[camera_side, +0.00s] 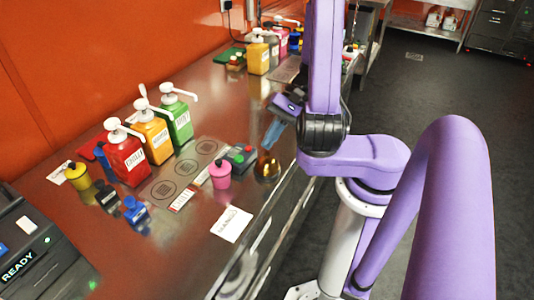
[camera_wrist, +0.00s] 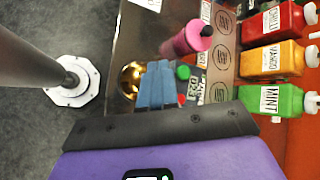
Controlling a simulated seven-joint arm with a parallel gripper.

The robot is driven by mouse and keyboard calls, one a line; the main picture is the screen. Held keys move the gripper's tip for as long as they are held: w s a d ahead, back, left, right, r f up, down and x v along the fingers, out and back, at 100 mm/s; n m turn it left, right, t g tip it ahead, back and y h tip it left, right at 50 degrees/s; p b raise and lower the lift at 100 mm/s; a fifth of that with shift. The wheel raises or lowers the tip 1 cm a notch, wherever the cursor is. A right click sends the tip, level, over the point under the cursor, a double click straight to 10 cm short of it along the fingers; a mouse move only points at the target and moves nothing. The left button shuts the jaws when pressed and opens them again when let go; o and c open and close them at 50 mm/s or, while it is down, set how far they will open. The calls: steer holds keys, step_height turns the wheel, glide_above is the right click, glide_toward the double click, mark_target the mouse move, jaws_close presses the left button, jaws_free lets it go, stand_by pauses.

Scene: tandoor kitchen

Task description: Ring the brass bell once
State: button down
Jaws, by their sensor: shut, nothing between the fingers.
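The brass bell (camera_side: 266,169) is a shiny gold dome near the front edge of the steel counter. In the wrist view the bell (camera_wrist: 129,80) shows just left of the blue fingers, which cover its right side. My gripper (camera_side: 268,148) is shut and empty, with its blue fingertips pointing down close above the bell in the side view. In the wrist view my gripper (camera_wrist: 157,66) has its two fingers together. I cannot tell whether the fingertips touch the bell.
A pink pot (camera_side: 220,174) and a small device with green and red buttons (camera_side: 240,155) stand left of the bell. Red (camera_side: 126,155), orange (camera_side: 155,137) and green (camera_side: 177,121) pump bottles stand further back. A white label card (camera_side: 231,224) lies nearer the camera.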

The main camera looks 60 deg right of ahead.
mark_target(261, 161)
step_height(261, 161, up, 5)
steer(key=shift+f, duration=0.2)
stand_by(0.3)
steer(key=shift+w, duration=0.1)
stand_by(0.5)
steer(key=n+g, duration=0.1)
steer(key=w+a+n+g, duration=0.1)
steer(key=n, duration=0.1)
steer(key=shift+g+h, duration=0.3)
steer(key=s+a+r+n+h, duration=0.2)
steer(key=s+a+n+h, duration=0.1)
steer(key=n, duration=0.8)
steer(key=s+a+r+n+h, duration=0.2)
steer(key=s+a+n+h, duration=0.2)
steer(key=s+n, duration=0.4)
steer(key=n, duration=0.3)
steer(key=shift+s+h, duration=0.2)
steer(key=shift+h, duration=0.2)
